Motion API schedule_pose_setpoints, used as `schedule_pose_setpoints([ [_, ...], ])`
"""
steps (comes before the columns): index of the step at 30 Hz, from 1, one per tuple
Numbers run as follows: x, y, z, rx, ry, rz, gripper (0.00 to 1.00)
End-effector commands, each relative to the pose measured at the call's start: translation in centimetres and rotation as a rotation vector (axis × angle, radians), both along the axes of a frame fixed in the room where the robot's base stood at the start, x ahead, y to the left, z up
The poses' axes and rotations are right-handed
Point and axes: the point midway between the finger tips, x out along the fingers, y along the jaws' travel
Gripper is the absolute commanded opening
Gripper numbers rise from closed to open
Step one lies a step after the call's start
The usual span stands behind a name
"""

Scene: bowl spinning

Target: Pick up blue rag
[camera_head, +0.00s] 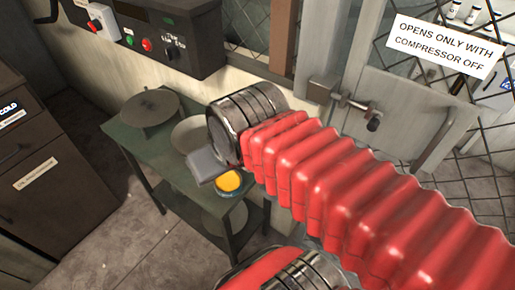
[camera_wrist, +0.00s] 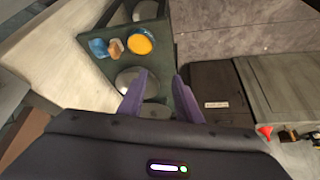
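A small crumpled blue thing, apparently the blue rag (camera_wrist: 97,47), lies near the edge of the green table (camera_wrist: 170,60) in the wrist view. A tan piece (camera_wrist: 115,47) and a round yellow-orange thing with a blue rim (camera_wrist: 140,41) are just right of it. My gripper (camera_wrist: 161,80) is open and empty, its two purple fingers apart over the table, with the rag up and left of them. In the head view, my red arm hides part of the table, and I cannot make out the rag there.
The green table (camera_head: 125,133) also holds a round metal disc (camera_head: 150,107), a pale dish (camera_head: 190,135) and the yellow round thing (camera_head: 228,182). A control box (camera_head: 150,40) hangs on the wall behind. A dark cabinet (camera_head: 50,180) stands left, with clear floor between.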

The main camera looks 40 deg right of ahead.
Motion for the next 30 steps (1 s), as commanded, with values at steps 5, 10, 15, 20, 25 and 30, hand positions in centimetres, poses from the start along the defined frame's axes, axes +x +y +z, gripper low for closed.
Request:
schedule_pose_setpoints([
  [5,0.2,-0.1,0.1,-0.003,0.003,0.002,0.42],
  [10,1.2,-0.7,0.3,-0.021,0.03,0.015,0.54],
  [15,3.4,-1.9,0.6,-0.054,0.083,0.042,0.57],
  [20,5.8,-3.9,0.6,-0.085,0.14,0.08,0.57],
  [25,8.4,-6.2,0.2,-0.109,0.2,0.123,0.57],
  [30,10.8,-8.8,-0.7,-0.125,0.26,0.169,0.57],
])
